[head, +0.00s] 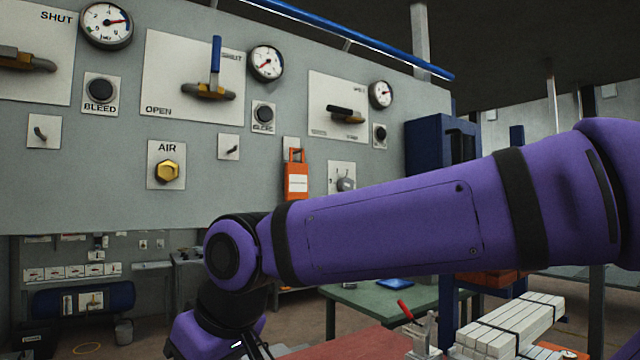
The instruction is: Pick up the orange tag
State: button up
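My purple arm crosses in front of the panel from the right, passing below the tag. The arm bends down at the lower left, and its end runs out of the bottom edge of the picture. My gripper's fingers do not show.
The grey panel (100,195) carries gauges, valve handles, BLEED buttons and a yellow AIR knob (170,171). A green table (365,312), a red-topped surface and strapped pale bars (510,325) stand below.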

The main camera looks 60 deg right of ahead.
aim_at(296, 175)
jog(key=z, duration=1.3)
